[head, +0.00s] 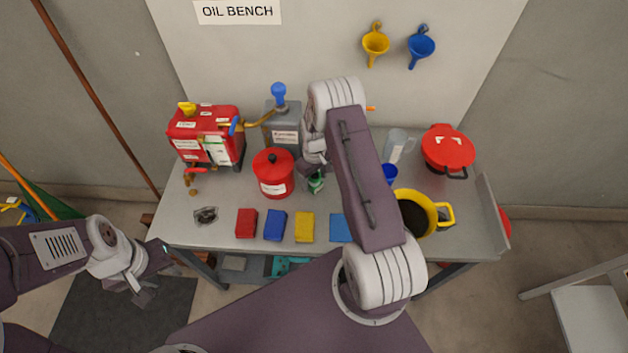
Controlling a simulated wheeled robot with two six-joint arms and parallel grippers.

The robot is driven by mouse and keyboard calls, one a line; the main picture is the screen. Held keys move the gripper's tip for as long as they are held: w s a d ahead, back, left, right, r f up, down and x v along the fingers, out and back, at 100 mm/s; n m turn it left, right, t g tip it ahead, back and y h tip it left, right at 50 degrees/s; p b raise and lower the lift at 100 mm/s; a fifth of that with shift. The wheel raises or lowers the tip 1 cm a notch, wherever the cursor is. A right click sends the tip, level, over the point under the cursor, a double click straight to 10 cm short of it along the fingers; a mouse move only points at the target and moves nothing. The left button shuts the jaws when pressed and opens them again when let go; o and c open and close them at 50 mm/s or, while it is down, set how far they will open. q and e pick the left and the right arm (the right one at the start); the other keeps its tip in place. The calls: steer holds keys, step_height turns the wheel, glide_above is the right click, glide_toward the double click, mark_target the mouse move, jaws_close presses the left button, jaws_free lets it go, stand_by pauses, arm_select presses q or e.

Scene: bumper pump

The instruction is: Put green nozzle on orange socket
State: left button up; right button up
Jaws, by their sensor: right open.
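A small dark green piece (316,184), which looks like the green nozzle, stands on the bench right of the red lidded can. My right gripper (316,170) is open, pointing down right at the green piece. It partly covers the piece, and I cannot tell if they touch. A small orange tip (371,109) shows behind my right arm; the rest is hidden, so I cannot tell if it is the orange socket. My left gripper (146,290) is low at the left, off the bench front; its jaws are too small to judge.
A red pump box (207,137), grey can (284,130) and red lidded can (273,174) stand left. Red, blue and yellow blocks (304,227) line the front edge. A yellow-handled pan (437,213), clear jug (396,147) and red pot (447,150) stand right.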

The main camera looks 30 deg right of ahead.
steer(key=shift+f, duration=0.7)
steer(key=shift+s+f, duration=0.15)
steer(key=shift+f, duration=0.2)
jaws_close()
arm_select(q)
steer(key=shift+s+r, duration=0.15)
steer(key=shift+r, duration=0.2)
